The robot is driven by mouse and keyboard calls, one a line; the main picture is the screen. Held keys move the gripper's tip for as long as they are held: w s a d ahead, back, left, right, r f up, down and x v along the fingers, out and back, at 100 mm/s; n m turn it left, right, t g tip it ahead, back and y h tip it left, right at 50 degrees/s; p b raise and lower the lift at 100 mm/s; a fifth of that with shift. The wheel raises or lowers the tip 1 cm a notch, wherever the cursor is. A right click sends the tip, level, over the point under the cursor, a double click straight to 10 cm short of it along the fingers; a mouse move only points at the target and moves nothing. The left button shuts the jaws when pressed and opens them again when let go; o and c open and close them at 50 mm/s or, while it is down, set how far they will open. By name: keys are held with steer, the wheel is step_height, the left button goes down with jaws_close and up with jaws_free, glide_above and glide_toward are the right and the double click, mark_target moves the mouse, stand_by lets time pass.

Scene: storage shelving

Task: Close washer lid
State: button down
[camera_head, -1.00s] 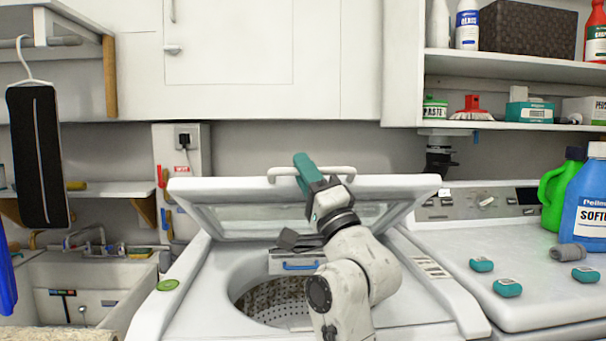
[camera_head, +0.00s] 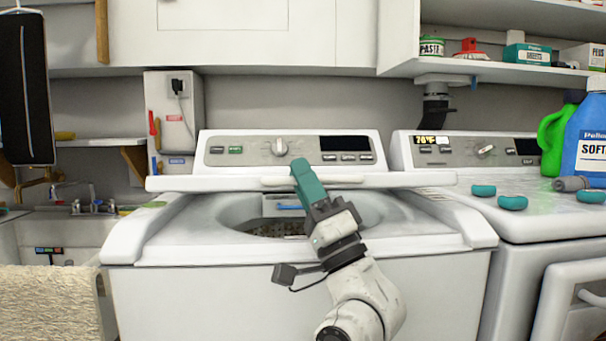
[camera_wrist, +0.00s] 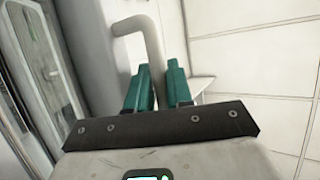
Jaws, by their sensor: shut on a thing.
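The white washer (camera_head: 200,290) stands in the middle of the head view. Its lid (camera_head: 215,183) is seen nearly edge-on, partly lowered over the tub opening (camera_head: 240,212), with a gap still showing between lid and washer top. My gripper (camera_head: 299,168) has teal fingers and is at the bar handle (camera_head: 345,180) on the lid's front edge. In the wrist view the handle (camera_wrist: 152,40) passes between the two teal fingers (camera_wrist: 157,88), which are shut on it. The gripper hides part of the handle and tub opening.
A second white machine (camera_head: 515,220) stands close at the right, with several teal items and a blue softener bottle (camera_head: 590,150) on top. A sink (camera_head: 50,240) is at the left. The washer's control panel (camera_head: 290,150) is behind the lid.

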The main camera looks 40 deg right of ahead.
steer(key=shift+s+a+f+b, duration=0.1)
steer(key=shift+f+b, duration=0.35)
steer(key=shift+f, duration=0.4)
steer(key=shift+s+a+f+b, duration=0.1)
steer(key=shift+f+b, duration=0.35)
steer(key=shift+f, duration=0.4)
steer(key=c, duration=1.1)
jaws_free()
steer(key=b+v, duration=0.4)
steer(key=v, duration=0.6)
steer(key=shift+s+f, duration=0.25)
steer(key=shift+s, duration=0.1)
steer(key=shift+w, duration=0.1)
steer(key=shift+f, duration=0.1)
